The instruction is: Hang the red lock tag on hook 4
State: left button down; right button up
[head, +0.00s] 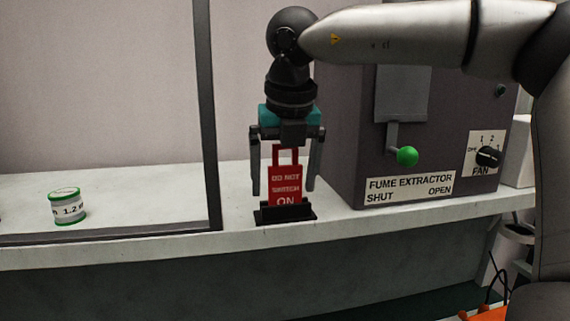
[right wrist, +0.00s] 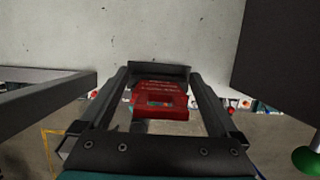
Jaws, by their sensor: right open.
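The red lock tag (head: 285,185) reads "DO NOT SWITCH ON" and stands upright in a small black holder (head: 286,215) on the pale bench. My right gripper (head: 285,185) is above the tag, pointing down, with one finger on each side and a gap to the tag. It is open. In the right wrist view the red tag (right wrist: 160,100) lies between the two fingers, with the black holder (right wrist: 158,71) beyond it. No hook numbered 4 is in view. My left gripper is not in view.
A grey fume extractor box (head: 345,150) with a green-knobbed lever (head: 407,156) and a fan dial (head: 487,156) stands right of the tag. A dark frame post (head: 207,120) is to the left. A green-and-white tin (head: 68,206) stands farther left on the bench (head: 150,185).

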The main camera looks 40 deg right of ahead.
jog(key=v, duration=0.2)
jog(key=b+v, duration=0.1)
jog(key=v, duration=0.2)
jog(key=shift+w+r, duration=0.15)
jog(key=shift+r, duration=0.15)
jog(key=v, duration=0.9)
jog(key=shift+r, duration=0.3)
